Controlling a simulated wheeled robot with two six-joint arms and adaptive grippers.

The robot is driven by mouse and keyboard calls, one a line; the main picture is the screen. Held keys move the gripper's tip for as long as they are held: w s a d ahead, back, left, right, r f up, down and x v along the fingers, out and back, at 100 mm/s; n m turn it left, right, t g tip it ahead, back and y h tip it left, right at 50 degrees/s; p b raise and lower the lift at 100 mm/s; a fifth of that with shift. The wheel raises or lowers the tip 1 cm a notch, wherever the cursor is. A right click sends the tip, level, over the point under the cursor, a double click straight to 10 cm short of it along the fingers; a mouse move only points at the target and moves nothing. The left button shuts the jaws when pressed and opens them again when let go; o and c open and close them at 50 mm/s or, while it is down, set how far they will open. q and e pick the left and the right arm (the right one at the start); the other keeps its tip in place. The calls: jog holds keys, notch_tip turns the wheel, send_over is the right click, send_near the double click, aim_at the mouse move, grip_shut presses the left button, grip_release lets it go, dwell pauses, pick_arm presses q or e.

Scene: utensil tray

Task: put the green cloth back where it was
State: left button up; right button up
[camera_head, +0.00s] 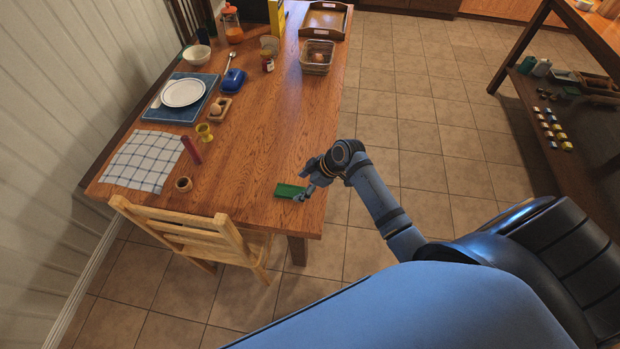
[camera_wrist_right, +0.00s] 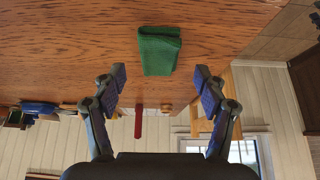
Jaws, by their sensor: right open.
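The folded green cloth (camera_head: 287,190) lies flat on the wooden table near its front right corner. In the right wrist view the cloth (camera_wrist_right: 159,50) sits beyond and between my fingertips, with clear table around it. My right gripper (camera_head: 304,191) is at the right end of the cloth in the head view. In the wrist view the right gripper (camera_wrist_right: 159,78) has its two fingers spread wide, with nothing between them. I cannot tell whether a finger touches the cloth. My left gripper is not in view.
The wooden table (camera_head: 270,125) is bare around the cloth. A checked cloth (camera_head: 143,160), a red cylinder (camera_head: 191,150) and a small brown pot (camera_head: 183,184) lie to the left. A chair (camera_head: 195,233) stands at the front edge. A glass container (camera_head: 318,57) is farther back.

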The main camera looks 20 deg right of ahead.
jog(key=v, duration=0.8)
jog(key=shift+s, duration=0.1)
